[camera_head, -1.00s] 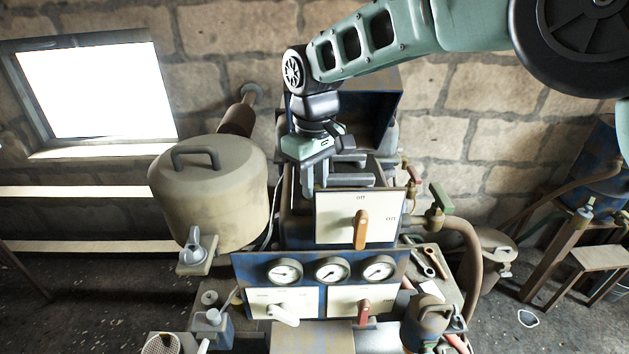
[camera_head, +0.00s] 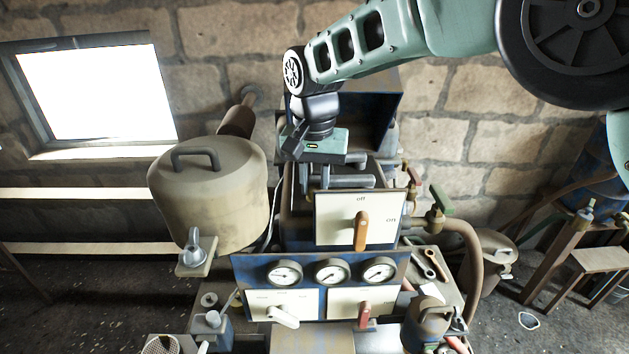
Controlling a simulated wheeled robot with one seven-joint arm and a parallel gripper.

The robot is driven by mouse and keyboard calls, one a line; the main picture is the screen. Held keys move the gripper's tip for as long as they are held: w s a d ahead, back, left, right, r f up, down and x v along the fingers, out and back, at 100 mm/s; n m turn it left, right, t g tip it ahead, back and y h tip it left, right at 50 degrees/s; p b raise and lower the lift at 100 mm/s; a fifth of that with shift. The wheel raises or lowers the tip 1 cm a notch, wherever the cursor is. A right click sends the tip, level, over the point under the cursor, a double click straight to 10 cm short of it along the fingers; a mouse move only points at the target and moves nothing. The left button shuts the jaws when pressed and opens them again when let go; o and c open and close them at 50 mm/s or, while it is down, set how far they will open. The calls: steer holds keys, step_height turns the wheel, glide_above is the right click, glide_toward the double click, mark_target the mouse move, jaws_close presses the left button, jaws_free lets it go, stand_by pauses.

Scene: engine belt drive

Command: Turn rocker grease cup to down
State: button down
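My gripper (camera_head: 318,172) hangs from the arm above the top of the engine, just behind the white panel marked "off" and "on". Its fingers point down and are partly hidden among grey bars (camera_head: 348,182) on the engine top; their gap is not clear. No part is labelled as the rocker grease cup, so I cannot tell which it is. The off/on panel (camera_head: 338,222) carries an orange lever (camera_head: 361,231) that hangs down. A grey wing-shaped handle (camera_head: 196,246) stands on a small plate at the left, apart from my gripper.
A large beige tank (camera_head: 208,195) stands close on the left. Several gauges (camera_head: 332,272) sit below the panel, above a white lever (camera_head: 283,315) and a red lever (camera_head: 364,314). A green-handled valve (camera_head: 440,200) and a curved pipe (camera_head: 470,250) are at the right.

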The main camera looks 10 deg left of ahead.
mark_target(315, 187)
steer(key=m, duration=0.6)
steer(key=shift+r+m, duration=0.1)
steer(key=shift+m, duration=0.3)
stand_by(0.4)
steer(key=c, duration=1.2)
jaws_free()
steer(key=shift+c, duration=0.2)
step_height(315, 187, up, 17)
steer(key=b, duration=0.2)
steer(key=shift+r, duration=0.15)
